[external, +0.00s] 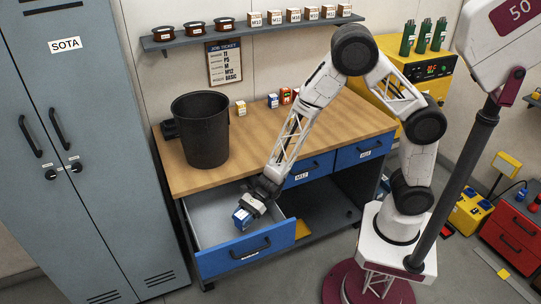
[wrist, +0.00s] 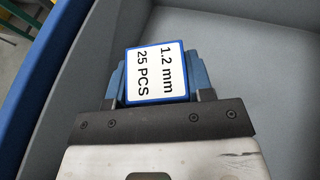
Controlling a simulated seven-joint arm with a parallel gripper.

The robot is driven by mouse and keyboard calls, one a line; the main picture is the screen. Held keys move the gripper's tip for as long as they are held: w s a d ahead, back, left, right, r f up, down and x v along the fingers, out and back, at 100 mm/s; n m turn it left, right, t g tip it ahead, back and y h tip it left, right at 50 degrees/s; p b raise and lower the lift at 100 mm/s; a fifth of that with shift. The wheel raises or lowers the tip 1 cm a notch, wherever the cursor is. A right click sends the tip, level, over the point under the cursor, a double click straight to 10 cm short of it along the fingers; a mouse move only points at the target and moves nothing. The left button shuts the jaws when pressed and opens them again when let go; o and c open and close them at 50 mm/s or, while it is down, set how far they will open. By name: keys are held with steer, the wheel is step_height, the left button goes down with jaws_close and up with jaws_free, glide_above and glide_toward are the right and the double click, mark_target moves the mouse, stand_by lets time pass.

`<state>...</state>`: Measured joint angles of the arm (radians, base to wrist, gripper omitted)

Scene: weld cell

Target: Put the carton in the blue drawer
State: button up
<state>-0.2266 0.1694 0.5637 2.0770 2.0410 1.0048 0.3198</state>
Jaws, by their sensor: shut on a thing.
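The carton (external: 241,217) is a small blue and white box. In the wrist view the carton (wrist: 157,73) shows a white label reading "1.2 mm 25 PCS". My gripper (external: 246,211) is shut on it, with a finger on each side in the wrist view (wrist: 158,88). The blue drawer (external: 246,256) at the front left of the bench is pulled open. Its grey inside (external: 204,217) looks empty. My gripper holds the carton over or within the drawer opening, near the front panel. I cannot tell whether the carton touches the drawer floor.
The wooden bench top (external: 240,138) carries a black bin (external: 201,130) and several small cartons (external: 273,100) at the back. Two shut blue drawers (external: 362,151) are to the right. A shelf (external: 240,33) hangs above. A grey locker (external: 75,140) stands at left.

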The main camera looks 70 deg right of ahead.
steer(key=shift+f, duration=0.6)
steer(key=o, duration=1)
steer(key=shift+c, duration=0.2)
steer(key=shift+r, duration=0.65)
steer(key=s+d+r, duration=0.1)
steer(key=d+r, duration=0.3)
steer(key=r, duration=0.5)
steer(key=shift+s+d, duration=0.15)
steer(key=shift+s, duration=0.25)
